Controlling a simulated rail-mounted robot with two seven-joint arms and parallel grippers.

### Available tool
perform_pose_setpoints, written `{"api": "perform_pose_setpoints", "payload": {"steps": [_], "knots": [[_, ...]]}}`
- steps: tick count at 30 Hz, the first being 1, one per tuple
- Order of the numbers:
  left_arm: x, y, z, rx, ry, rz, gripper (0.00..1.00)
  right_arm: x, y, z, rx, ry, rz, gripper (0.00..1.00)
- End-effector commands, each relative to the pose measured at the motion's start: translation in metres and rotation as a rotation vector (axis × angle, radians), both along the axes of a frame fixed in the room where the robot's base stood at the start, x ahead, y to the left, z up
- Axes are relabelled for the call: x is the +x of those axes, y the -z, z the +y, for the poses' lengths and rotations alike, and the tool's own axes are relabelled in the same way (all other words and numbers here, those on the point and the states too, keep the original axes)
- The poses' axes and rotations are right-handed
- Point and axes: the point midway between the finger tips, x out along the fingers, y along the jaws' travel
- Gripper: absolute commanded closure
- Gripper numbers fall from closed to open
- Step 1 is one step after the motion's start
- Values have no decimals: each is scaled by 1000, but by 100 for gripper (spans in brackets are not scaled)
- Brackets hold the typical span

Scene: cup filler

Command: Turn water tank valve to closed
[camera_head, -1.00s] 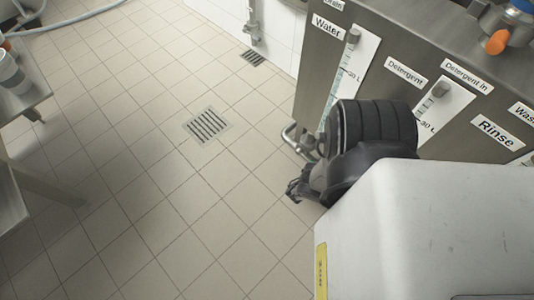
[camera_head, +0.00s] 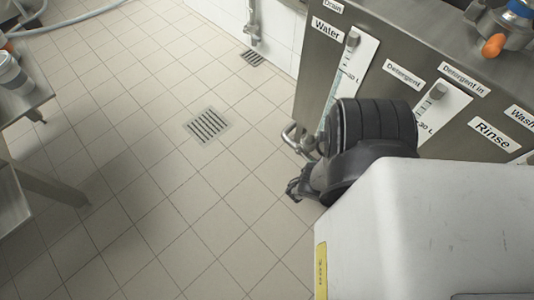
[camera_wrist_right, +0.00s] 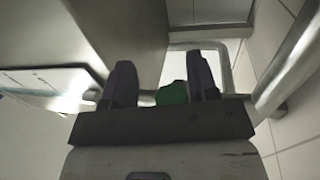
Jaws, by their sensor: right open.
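The water tank side is a steel panel (camera_head: 312,75) with a "Water" label (camera_head: 326,28) and a level gauge (camera_head: 357,62) at the upper right of the head view. In the right wrist view, a green part (camera_wrist_right: 172,93), which looks like the valve handle, shows between the two dark fingers of my right gripper (camera_wrist_right: 162,82). The fingers are apart, one on each side of it; I cannot tell whether they touch it. In the head view my right gripper (camera_head: 297,189) is mostly hidden by my own arm. The handle's angle is unclear. My left gripper is not in view.
A steel pipe (camera_head: 297,140) bends out low beside the panel. A floor drain (camera_head: 206,125) lies in the open tiled floor. A steel table (camera_head: 25,98) with cups stands at the left. Steel surfaces and a pipe (camera_wrist_right: 295,60) are close around the gripper.

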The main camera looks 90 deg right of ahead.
Motion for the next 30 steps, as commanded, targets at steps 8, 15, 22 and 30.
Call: {"api": "perform_pose_setpoints", "payload": {"steps": [8, 15, 22, 30], "knots": [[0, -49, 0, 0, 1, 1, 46, -14, -47, 11, 3, -1, 2, 46], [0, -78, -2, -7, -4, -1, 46, -52, -73, 38, 3, 0, 2, 46], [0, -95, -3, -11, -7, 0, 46, -78, -90, 57, 2, -1, 0, 46], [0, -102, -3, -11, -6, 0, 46, -92, -98, 67, 1, 0, -1, 46]]}}
